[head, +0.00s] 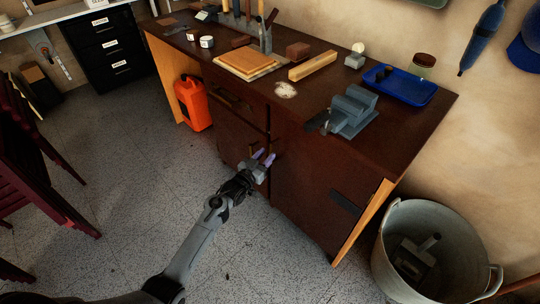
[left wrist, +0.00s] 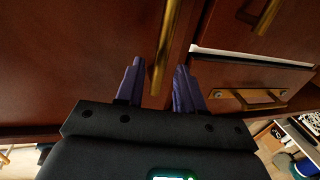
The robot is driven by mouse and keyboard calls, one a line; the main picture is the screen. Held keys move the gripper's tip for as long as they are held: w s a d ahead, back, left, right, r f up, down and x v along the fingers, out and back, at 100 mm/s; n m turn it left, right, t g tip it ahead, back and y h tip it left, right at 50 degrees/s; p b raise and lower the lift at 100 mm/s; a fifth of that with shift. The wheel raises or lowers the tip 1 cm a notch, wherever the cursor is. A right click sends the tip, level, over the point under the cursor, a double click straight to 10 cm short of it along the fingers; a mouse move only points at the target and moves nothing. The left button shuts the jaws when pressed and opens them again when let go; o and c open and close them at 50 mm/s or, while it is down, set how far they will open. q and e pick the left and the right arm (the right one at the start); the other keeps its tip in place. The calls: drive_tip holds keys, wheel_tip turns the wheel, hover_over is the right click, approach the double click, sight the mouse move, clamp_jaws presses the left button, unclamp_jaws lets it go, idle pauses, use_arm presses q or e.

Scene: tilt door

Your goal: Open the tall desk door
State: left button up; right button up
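The dark brown desk (head: 205,65) has a large front panel (head: 315,190) on its right, and smaller fronts with handles to the left. My left gripper (head: 264,158) is at the desk front, near the seam between the fronts. In the left wrist view, a long brass handle (left wrist: 164,48) on a big reddish-brown panel (left wrist: 85,55) runs down between my two purple fingers (left wrist: 157,82). The fingers are apart. My right gripper is in neither view.
More brass handles (left wrist: 250,98) show on neighbouring fronts. A metal tub (head: 415,215) stands right of the desk, a red can (head: 194,103) at its left. Dark red stacked chairs (head: 35,170) are at far left. The floor before the desk is clear.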

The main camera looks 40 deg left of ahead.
sight(270, 150)
use_arm(q)
drive_tip(key=shift+w+a+b, duration=0.2)
drive_tip(key=shift+w+b, duration=0.5)
drive_tip(key=shift+w, duration=1.1)
clamp_jaws()
